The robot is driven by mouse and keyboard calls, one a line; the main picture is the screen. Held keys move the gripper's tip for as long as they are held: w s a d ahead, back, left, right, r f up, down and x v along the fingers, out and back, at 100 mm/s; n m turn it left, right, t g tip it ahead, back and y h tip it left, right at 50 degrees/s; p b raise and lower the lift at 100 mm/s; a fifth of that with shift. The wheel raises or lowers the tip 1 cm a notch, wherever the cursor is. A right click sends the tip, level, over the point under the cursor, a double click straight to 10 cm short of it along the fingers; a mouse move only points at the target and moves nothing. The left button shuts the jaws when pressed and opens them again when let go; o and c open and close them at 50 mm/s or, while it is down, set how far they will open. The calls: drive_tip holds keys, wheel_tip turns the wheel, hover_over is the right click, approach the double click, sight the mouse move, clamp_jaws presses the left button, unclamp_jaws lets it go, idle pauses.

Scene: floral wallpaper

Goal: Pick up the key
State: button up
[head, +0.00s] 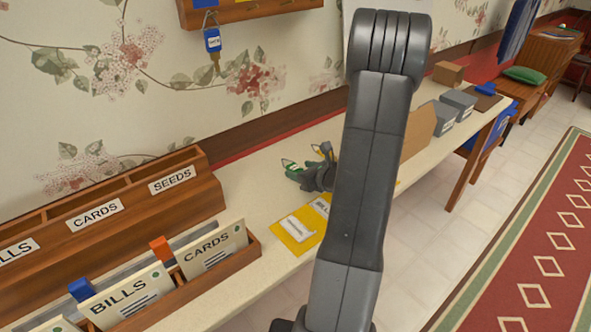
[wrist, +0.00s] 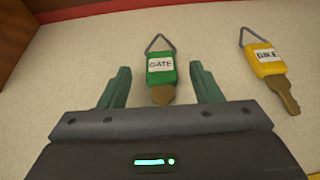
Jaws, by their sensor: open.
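A green key tagged GATE (wrist: 161,67) lies on the pale counter between the two fingers of my gripper (wrist: 160,78), its wire loop pointing away. The fingers are open, with a gap on each side of the tag. A yellow key tagged BIKE (wrist: 270,65) lies to the right, outside the fingers. In the head view my gripper (head: 308,174) is low over the counter, partly hidden by my arm. The yellow key (head: 327,150) shows just behind it. A blue-tagged key (head: 213,41) hangs from the wall rack.
A wooden sorter (head: 130,215) labelled CARDS and SEEDS and a tray of cards (head: 253,250) stand at the left. A yellow envelope (head: 290,238) lies near the counter's front edge. Grey boxes (head: 455,105) stand farther along, beyond my arm.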

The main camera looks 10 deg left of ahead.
sight(299, 171)
drive_tip(key=shift+x, duration=0.8)
drive_tip(key=shift+d, duration=0.1)
drive_tip(key=c, duration=1.1)
drive_tip(key=shift+o, duration=0.2)
wheel_tip(299, 171, up, 10)
drive_tip(key=p, duration=0.1)
drive_tip(key=shift+p, duration=0.35)
